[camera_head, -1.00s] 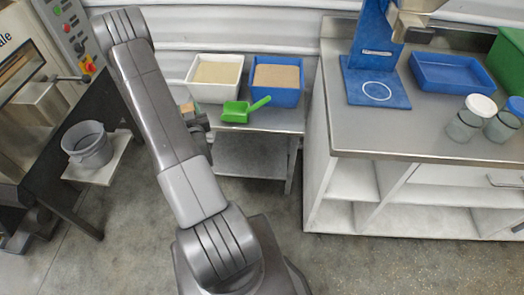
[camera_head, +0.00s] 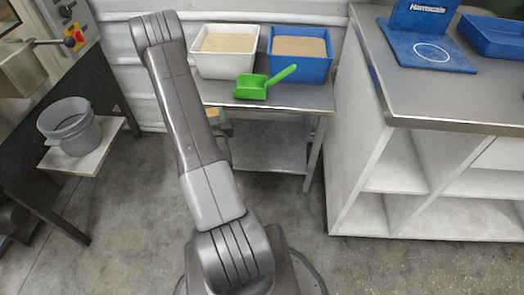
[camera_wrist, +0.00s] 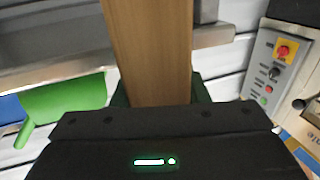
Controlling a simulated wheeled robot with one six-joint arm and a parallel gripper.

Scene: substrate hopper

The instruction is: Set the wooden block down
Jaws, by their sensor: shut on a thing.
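The wooden block (camera_wrist: 150,50) fills the upper middle of the wrist view, a plain brown bar running away from the camera. My gripper (camera_wrist: 155,92) is shut on it, with one finger showing at each side. In the head view my gripper (camera_head: 222,129) is mostly hidden behind my arm, near the left end of the small metal table (camera_head: 292,100). A sliver of the block (camera_head: 212,115) shows there beside the arm. It appears held up; the frames do not show what lies directly beneath it.
A green scoop (camera_head: 252,88) lies on the small table before a white tub (camera_head: 204,66) and a blue tub (camera_head: 316,68). A lower shelf (camera_head: 265,150) looks bare. A grey bucket (camera_head: 70,127) stands left; a workbench (camera_head: 415,85) stands right.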

